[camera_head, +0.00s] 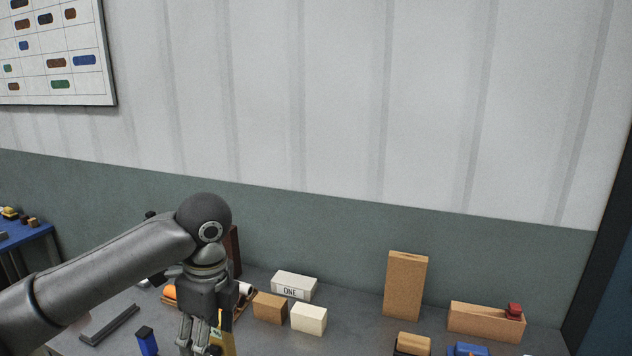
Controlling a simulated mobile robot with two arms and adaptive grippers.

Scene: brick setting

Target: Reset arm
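My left arm comes in from the left. Its gripper (198,338) points down over the grey table (350,335) at the lower left of the middle. The lower ends of its fingers are at the picture's bottom edge, so I cannot tell whether they are open or shut. A yellow thing (228,343) shows just right of the fingers; whether it touches them is unclear. My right gripper is not in view.
Near the gripper are a blue block (146,341), a brown block (269,308), a cream block (309,318) and a white block marked ONE (294,286). A tall tan block (405,285) and a long tan block (484,322) stand to the right.

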